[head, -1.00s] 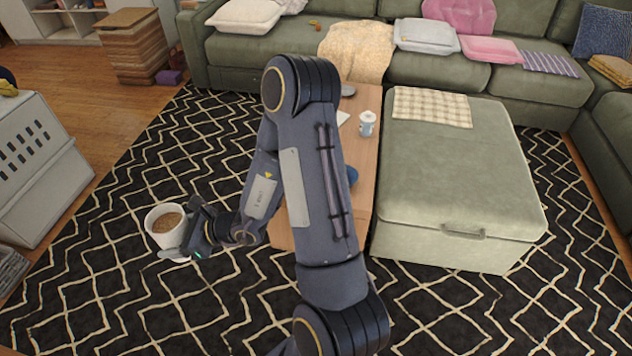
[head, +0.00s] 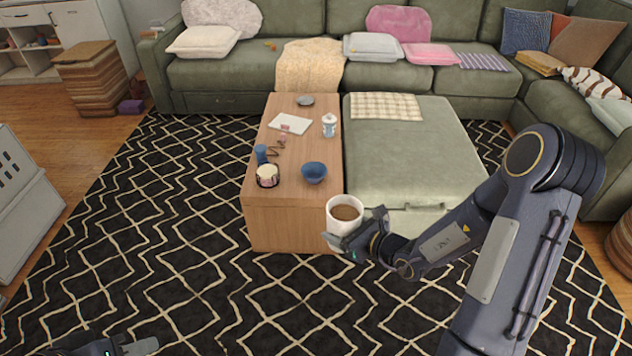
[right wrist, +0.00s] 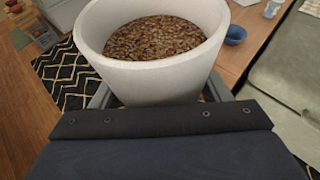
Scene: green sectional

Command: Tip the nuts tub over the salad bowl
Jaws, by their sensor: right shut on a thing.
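The nuts tub (head: 341,226) is white, round and full of brown nuts. It stands upright in my right gripper (head: 352,243), beside the near right corner of the coffee table. In the right wrist view the tub (right wrist: 150,80) fills the upper middle, with the fingers on either side of it. The blue salad bowl (head: 314,173) sits on the near part of the table, beyond and left of the tub. It also shows in the right wrist view (right wrist: 235,36), to the right of the tub. My left gripper (head: 136,346) shows only partly at the bottom left edge, apart from everything.
The wooden coffee table (head: 256,190) also bears a dark-patterned cup (head: 267,176), a blue cup (head: 261,154), a white-and-blue jar (head: 329,126) and a white pad (head: 290,123). A green ottoman (head: 420,160) adjoins its right side. Patterned rug lies clear in front.

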